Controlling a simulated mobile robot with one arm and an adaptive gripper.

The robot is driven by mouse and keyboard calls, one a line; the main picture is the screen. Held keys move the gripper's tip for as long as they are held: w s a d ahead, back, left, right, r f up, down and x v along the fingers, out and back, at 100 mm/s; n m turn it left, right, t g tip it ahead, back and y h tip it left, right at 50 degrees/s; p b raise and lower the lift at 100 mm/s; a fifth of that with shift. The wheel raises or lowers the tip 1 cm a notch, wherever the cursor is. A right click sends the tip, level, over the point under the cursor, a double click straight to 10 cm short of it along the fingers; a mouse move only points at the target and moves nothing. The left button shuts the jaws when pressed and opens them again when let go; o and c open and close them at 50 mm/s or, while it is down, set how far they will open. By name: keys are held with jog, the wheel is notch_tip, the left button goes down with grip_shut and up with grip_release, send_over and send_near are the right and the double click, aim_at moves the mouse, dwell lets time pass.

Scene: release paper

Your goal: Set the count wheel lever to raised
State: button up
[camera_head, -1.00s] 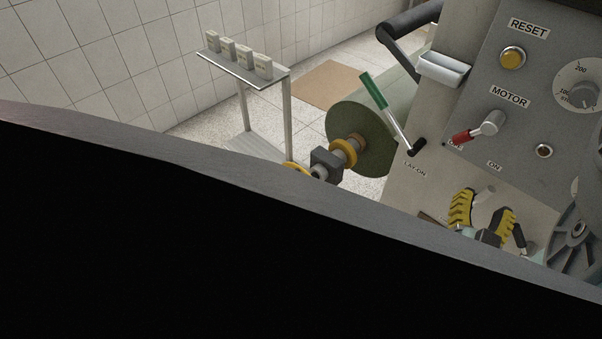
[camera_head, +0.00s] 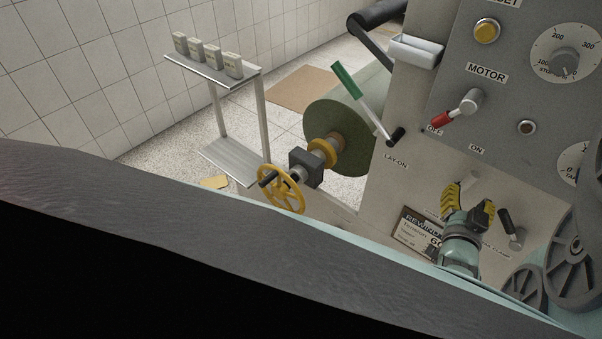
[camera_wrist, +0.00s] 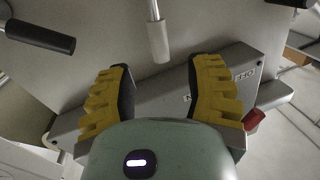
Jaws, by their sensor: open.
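My gripper (camera_head: 470,203) is open in front of the lower panel of the machine. In the wrist view its yellow-padded fingers (camera_wrist: 163,78) are spread with nothing between them. A grey rod with a pale grip (camera_wrist: 158,40) points toward the gap, just beyond the fingertips; in the head view it shows behind the fingers (camera_head: 468,184). A black-handled lever (camera_head: 508,224) is right of the gripper; a black handle also shows at left in the wrist view (camera_wrist: 40,37). No readable label tells me which is the count wheel lever.
A green-handled lever (camera_head: 358,98) marked LAY-ON and a red-handled MOTOR lever (camera_head: 456,110) are above the gripper. A yellow handwheel (camera_head: 282,190) and a shelf stand (camera_head: 212,66) are at left.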

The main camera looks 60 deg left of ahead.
aim_at(471, 182)
jog(key=shift+b+x, duration=0.45)
jog(key=shift+x, duration=2.95)
jog(key=shift+o, duration=0.3)
jog(key=shift+a, duration=0.1)
grip_shut()
